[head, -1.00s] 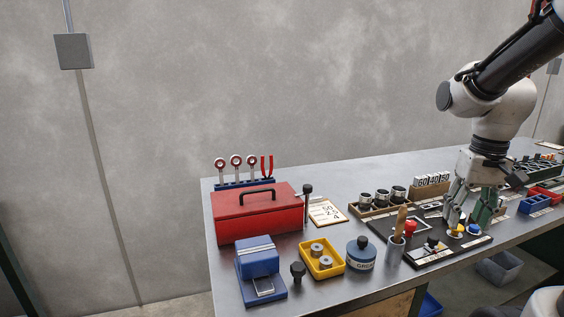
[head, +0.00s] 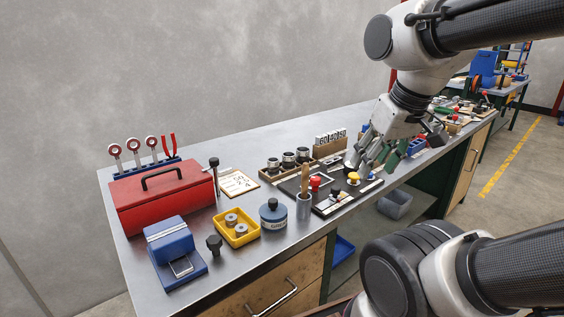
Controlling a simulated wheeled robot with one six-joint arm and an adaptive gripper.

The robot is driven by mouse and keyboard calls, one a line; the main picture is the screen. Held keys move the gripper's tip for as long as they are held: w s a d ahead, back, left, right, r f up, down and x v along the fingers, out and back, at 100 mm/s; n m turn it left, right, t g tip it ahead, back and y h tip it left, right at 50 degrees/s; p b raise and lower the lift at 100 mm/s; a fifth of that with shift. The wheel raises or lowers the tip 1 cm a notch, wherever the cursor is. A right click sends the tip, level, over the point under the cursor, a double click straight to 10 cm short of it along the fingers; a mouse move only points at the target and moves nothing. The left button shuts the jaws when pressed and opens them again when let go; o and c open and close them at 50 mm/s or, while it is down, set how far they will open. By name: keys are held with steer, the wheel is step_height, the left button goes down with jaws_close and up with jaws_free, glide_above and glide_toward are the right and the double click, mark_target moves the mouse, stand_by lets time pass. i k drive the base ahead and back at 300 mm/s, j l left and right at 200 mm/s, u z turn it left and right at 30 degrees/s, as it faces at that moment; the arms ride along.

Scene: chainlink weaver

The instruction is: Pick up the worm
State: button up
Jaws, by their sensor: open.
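I cannot pick out the worm with certainty at this size; it may be small or hidden behind my arm. My gripper (head: 364,163) points down over the right part of the black panel (head: 330,208). It is open, and I see nothing held between its fingers. A yellow knob (head: 353,178) on the panel is just below and left of the fingers. A red knob (head: 315,183) stands further left. The fingers and wrist hide part of the bench behind them.
On the steel bench (head: 275,140) stand a red toolbox (head: 165,200), a blue block (head: 172,247), a yellow tray with rings (head: 236,229), a grease can (head: 272,215) and a brush pot (head: 304,206).

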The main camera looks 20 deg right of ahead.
mark_target(289, 161)
steer(key=i+l+u, duration=0.2)
steer(key=l, duration=0.25)
steer(key=l+u, duration=0.2)
steer(key=l, duration=0.2)
steer(key=i+l+u, duration=0.2)
steer(key=l, duration=0.3)
steer(key=k+j, duration=0.05)
steer(key=k, duration=0.05)
